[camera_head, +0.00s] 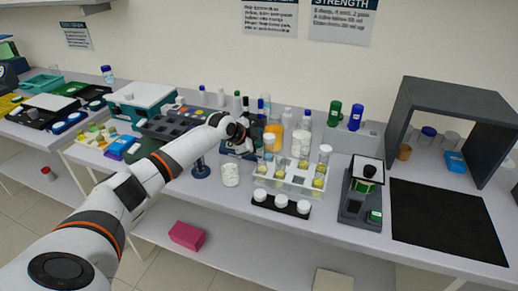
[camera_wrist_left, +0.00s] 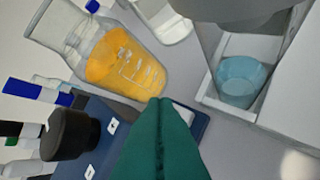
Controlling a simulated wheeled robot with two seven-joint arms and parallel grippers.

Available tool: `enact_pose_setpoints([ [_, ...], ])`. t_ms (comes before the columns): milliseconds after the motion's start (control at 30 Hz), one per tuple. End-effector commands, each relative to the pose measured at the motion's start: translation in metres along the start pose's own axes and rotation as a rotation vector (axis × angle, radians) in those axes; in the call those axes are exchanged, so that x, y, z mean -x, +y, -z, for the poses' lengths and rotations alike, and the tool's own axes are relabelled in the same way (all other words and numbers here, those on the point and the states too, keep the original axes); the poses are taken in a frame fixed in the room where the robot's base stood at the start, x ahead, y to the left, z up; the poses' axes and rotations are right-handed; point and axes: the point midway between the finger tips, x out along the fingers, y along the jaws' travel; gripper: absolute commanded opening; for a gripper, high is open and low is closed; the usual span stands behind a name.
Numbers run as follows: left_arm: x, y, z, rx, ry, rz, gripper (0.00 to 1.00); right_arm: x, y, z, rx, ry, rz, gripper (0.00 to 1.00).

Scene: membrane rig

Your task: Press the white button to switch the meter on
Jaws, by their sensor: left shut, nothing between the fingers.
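My left gripper (camera_head: 243,137) is over the back middle of the bench, where the arm and wrist partly hide the meter. In the left wrist view its green fingers (camera_wrist_left: 160,104) are shut with nothing between them. They reach over a dark blue device (camera_wrist_left: 200,122), which looks like the meter, with a black knob (camera_wrist_left: 68,134) and small white labels. A small white patch (camera_wrist_left: 184,113), perhaps the white button, shows just right of the fingertips. The fingers partly cover it, and I cannot tell whether they touch it. My right gripper is not in view.
A flask of orange liquid (camera_wrist_left: 125,60) stands close beyond the fingertips. A grey-walled holder with a blue cup (camera_wrist_left: 240,80) is at the right.

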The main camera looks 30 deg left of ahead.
Motion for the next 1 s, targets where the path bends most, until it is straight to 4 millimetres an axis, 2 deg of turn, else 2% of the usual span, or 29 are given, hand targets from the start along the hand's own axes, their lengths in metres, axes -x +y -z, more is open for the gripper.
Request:
enact_pose_setpoints([
  [267, 0.002, 0.001, -0.002, 0.0, 0.0, 0.0, 0.0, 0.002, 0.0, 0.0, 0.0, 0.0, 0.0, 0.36],
  [800, 0.038, 0.028, -0.028, 0.0, -0.001, 0.0, 0.0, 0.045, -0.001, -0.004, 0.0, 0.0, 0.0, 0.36],
  [1000, 0.042, 0.031, -0.031, 0.0, 0.0, 0.0, 0.0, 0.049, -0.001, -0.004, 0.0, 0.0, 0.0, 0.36],
])
